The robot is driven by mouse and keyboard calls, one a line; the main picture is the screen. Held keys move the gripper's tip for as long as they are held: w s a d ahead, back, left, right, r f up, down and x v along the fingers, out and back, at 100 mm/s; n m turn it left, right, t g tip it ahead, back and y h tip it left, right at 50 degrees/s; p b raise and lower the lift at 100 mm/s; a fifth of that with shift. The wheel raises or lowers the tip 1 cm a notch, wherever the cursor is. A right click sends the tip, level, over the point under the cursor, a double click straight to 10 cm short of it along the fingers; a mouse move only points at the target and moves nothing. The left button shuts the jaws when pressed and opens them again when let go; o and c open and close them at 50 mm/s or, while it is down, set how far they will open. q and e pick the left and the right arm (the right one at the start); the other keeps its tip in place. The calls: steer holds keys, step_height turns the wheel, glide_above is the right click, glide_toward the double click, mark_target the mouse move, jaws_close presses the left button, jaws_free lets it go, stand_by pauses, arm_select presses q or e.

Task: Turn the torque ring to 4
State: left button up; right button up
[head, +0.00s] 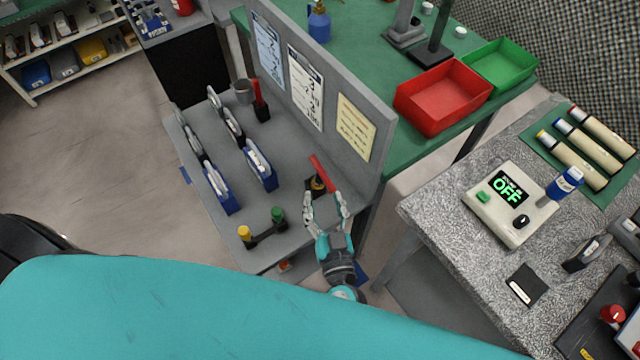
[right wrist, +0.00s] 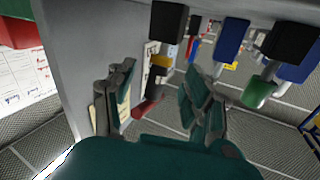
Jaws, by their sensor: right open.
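A tool with a red bar (head: 322,172) and a dark base with a yellow band (head: 317,187) stands on the grey bench near the low wall. I take the yellow band to be the torque ring, but no numbers are readable on it. My right gripper (head: 326,200) is open beside this tool. In the right wrist view, the yellow band (right wrist: 160,62) and red bar (right wrist: 148,106) show between the open fingers of the right gripper (right wrist: 160,85), apparently beyond them. I see no clear contact. My left gripper is not in view.
The grey bench (head: 205,145) holds blue-based gauges (head: 262,167), a yellow-and-green-capped piece (head: 262,234) and a second red-handled tool (head: 259,100). A grey wall (head: 345,85) with posted sheets edges the bench. A speckled table (head: 430,215) carries a display reading OFF (head: 508,190).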

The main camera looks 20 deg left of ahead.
steer(key=v, duration=0.6)
stand_by(0.4)
